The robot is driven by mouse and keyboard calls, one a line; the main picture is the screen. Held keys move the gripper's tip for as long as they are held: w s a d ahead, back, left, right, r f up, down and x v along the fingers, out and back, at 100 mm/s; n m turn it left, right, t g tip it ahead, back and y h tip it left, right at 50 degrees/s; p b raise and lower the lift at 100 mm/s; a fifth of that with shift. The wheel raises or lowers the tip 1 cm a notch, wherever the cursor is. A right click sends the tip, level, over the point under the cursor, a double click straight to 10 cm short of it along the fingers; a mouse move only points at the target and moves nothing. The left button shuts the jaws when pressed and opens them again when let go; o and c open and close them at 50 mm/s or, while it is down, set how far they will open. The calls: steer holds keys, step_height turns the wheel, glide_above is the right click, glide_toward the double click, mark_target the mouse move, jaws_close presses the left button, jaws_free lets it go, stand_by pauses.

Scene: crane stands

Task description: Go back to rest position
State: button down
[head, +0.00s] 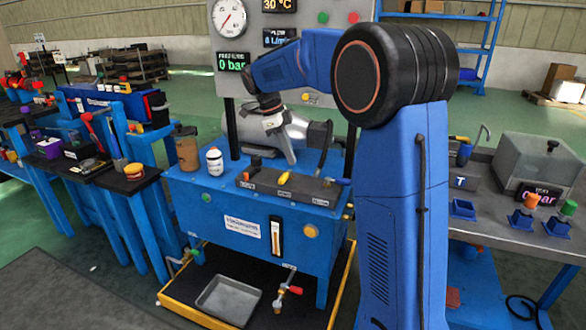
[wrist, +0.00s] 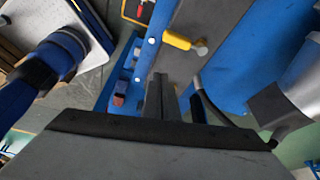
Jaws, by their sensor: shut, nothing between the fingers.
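My gripper (head: 291,158) hangs from my blue arm over the back of the blue bench (head: 205,200), in front of a grey cylinder. In the wrist view my gripper (wrist: 160,85) shows its fingers together, with nothing seen between them. The arm is bent, with its forearm reaching left from the big black joint. I cannot tell whether the gripper touches anything behind it.
A brown bottle (head: 187,148) and a white bottle (head: 214,162) stand on the bench's left. A dark valve block (head: 290,188) lies in front of the gripper. A gauge panel (head: 285,20) rises behind. A grey table (head: 510,230) stands right.

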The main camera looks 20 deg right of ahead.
steer(key=s+a+r+n+t+y, duration=0.1)
steer(key=s+r+n+t, duration=0.1)
steer(key=s+n, duration=0.6)
steer(key=s+a+r+n+t+y, duration=0.1)
steer(key=s+n, duration=0.3)
steer(key=s, duration=0.8)
steer(key=s+f+n+t, duration=0.2)
steer(key=s+f+n, duration=0.3)
steer(key=s, duration=0.3)
steer(key=s+a+f+n+t+y, duration=0.1)
steer(key=s+f+n, duration=0.4)
steer(key=s+n, duration=0.2)
steer(key=s, duration=0.2)
steer(key=shift+s+a+t, duration=0.3)
steer(key=shift+t, duration=0.1)
